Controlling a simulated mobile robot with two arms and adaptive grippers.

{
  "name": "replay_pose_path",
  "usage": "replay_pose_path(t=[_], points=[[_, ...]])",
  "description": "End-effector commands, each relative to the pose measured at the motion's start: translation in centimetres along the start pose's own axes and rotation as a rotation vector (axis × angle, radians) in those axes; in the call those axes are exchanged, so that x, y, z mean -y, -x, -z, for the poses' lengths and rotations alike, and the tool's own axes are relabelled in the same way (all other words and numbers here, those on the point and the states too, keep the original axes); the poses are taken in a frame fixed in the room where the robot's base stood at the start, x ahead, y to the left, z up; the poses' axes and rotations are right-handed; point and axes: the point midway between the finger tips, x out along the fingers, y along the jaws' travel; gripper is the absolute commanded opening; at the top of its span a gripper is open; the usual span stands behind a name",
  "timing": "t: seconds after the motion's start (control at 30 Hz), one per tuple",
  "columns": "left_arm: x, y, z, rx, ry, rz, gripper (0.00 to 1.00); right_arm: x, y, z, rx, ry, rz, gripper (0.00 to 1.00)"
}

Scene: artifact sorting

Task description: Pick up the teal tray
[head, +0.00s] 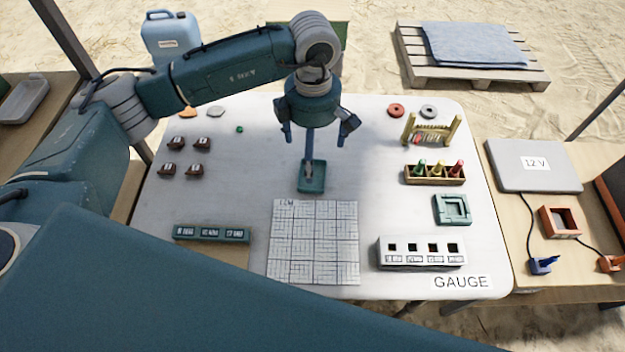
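The small rectangular teal tray (313,187) lies on the white table just behind the gridded sheet. My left gripper (312,140) hangs above it, pointing down, with its fingers spread apart. One finger reaches down in front of the tray's back part and hides some of it. I cannot tell whether that finger touches the tray. My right gripper is not in view.
On the white table (254,150) stand a labelled green block (212,234), a white block with square holes (421,252), a teal square frame (452,210), a wooden rack with coloured pegs (434,175) and a small wooden stand (431,131). Several brown pieces lie at left.

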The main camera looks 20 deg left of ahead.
Motion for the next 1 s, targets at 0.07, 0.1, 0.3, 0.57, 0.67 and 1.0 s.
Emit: replay_pose_path(t=[0.07, 0.1, 0.3, 0.57, 0.67, 1.0], points=[[0.2, -1.2, 0.1, -0.001, -0.001, 0.004, 0.94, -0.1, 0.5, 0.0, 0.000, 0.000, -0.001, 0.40], [0.1, -1.8, 0.0, 0.000, 0.000, 0.004, 0.94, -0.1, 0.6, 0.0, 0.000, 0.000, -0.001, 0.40], [0.0, -3.7, 0.0, 0.000, -0.001, 0.002, 0.94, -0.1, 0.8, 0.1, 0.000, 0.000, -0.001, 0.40], [-0.7, -6.9, 0.3, -0.002, 0.000, 0.004, 0.94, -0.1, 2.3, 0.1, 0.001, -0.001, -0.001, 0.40], [-0.7, -8.3, 0.2, -0.001, 0.000, 0.003, 0.94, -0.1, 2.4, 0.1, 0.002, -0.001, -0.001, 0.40], [-0.7, -9.0, 0.2, 0.000, -0.002, 0.000, 0.90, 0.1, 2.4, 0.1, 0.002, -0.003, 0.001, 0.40]])
